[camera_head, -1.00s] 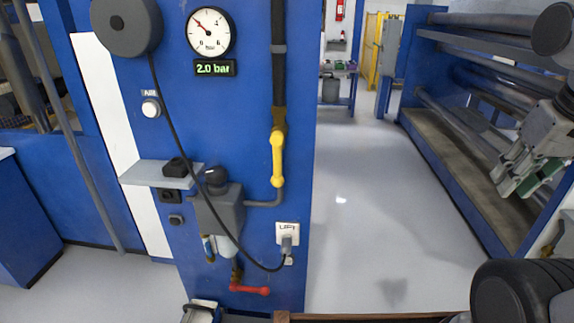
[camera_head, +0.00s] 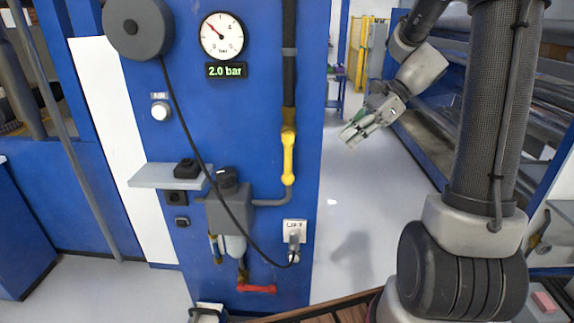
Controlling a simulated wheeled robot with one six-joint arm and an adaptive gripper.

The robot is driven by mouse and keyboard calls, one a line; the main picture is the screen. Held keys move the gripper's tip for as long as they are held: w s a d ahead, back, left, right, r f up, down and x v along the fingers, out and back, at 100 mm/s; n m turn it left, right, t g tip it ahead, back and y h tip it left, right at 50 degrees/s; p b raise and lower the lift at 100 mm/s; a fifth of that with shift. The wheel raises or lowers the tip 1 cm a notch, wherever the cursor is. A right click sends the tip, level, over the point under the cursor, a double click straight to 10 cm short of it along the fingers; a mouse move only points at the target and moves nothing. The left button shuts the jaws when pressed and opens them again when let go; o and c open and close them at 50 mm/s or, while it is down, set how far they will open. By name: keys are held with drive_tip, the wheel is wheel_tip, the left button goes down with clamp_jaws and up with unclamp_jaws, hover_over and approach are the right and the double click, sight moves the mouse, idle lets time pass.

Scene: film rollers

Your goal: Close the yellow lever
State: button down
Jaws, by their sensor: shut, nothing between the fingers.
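The yellow lever (camera_head: 289,158) is on a dark vertical pipe (camera_head: 289,60) on the blue panel. Its handle points down, in line with the pipe. My gripper (camera_head: 350,137) is to the right of the lever, in the air beside the panel's right edge. Its fingers point down and left, toward the lever, and are shut with nothing held. There is a clear gap between the fingers and the lever. Nothing hides the lever.
A gauge (camera_head: 222,36) sits above a 2.0 bar display (camera_head: 226,71). A red handle (camera_head: 257,288) is low on the blue panel (camera_head: 260,130). A grey shelf (camera_head: 152,176) juts out at left, and a black cable hangs across the panel. Rollers stand at right.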

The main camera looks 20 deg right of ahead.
sight(288, 160)
drive_tip(key=shift+s+a+m, duration=0.1)
drive_tip(key=shift+a+m, duration=0.1)
drive_tip(key=shift+m, duration=0.3)
drive_tip(key=x, duration=0.4)
drive_tip(key=a+r+x, duration=0.1)
drive_tip(key=x, duration=0.3)
drive_tip(key=a+r+x, duration=0.1)
drive_tip(key=x, duration=0.3)
drive_tip(key=shift+a+f, duration=0.15)
drive_tip(key=shift+f, duration=0.15)
